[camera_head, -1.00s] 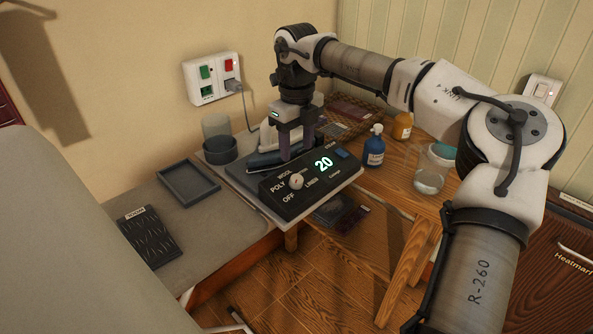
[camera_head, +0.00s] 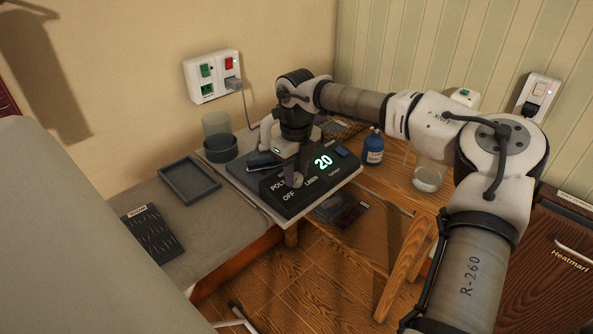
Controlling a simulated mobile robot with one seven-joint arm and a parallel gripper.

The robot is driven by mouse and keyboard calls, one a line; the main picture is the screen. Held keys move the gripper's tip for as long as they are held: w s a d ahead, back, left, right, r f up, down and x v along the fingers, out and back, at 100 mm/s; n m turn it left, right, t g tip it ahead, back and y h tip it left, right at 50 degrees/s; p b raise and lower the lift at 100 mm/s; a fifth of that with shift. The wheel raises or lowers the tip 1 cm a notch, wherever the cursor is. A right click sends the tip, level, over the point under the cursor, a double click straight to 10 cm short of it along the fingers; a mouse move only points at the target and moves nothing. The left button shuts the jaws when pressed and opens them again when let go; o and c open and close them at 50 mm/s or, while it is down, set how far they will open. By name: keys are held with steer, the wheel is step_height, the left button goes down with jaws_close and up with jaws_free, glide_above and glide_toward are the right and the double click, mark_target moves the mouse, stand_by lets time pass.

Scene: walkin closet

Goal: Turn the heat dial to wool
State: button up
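The black control panel (camera_head: 318,181) lies on the pale station board at the bench's end. It shows a green "20" and the labels POLY, OFF and LINEN; the WOOL label is hidden behind my gripper. My gripper (camera_head: 293,180) points down over the panel's left part, at the heat dial. The white dial is mostly hidden by the fingers, so I cannot tell whether they touch it or how far apart they are. The dial's pointing direction is also hidden. The iron (camera_head: 262,159) sits on its dark rest behind the panel, partly covered by my gripper.
A grey tray (camera_head: 189,181) and a dark textured pad (camera_head: 151,233) lie on the padded bench at left. A dark round cup (camera_head: 220,149) stands behind. A blue bottle (camera_head: 374,147) and a clear jar (camera_head: 427,176) stand on the wooden table at right. A wall outlet (camera_head: 212,77) holds a plug and cord.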

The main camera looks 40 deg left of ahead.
steer(key=c, duration=0.5)
steer(key=shift+m, duration=0.3)
steer(key=m, duration=0.2)
steer(key=m+g, duration=0.1)
steer(key=m, duration=0.2)
steer(key=shift+w+g+y+b, duration=0.2)
steer(key=shift+g+y+b, duration=0.1)
steer(key=shift+b, duration=0.1)
steer(key=m, duration=0.2)
steer(key=m+g+y, duration=0.1)
steer(key=m, duration=0.2)
steer(key=shift+w+d+m+b, duration=0.15)
steer(key=shift+d+m+b, duration=0.05)
steer(key=shift+m+b, duration=0.1)
steer(key=m, duration=0.3)
steer(key=m+y+b, duration=0.1)
steer(key=m, duration=0.2)
steer(key=shift+d+f+y, duration=0.15)
steer(key=shift+d+y, duration=0.05)
steer(key=shift+y, duration=0.1)
steer(key=m+b, duration=0.1)
steer(key=m, duration=0.2)
steer(key=m+y+b, duration=0.1)
steer(key=m, duration=0.2)
steer(key=shift+d+y+b, duration=0.1)
steer(key=shift+y+b, duration=0.2)
steer(key=shift+b, duration=0.1)
steer(key=shift+m, duration=0.3)
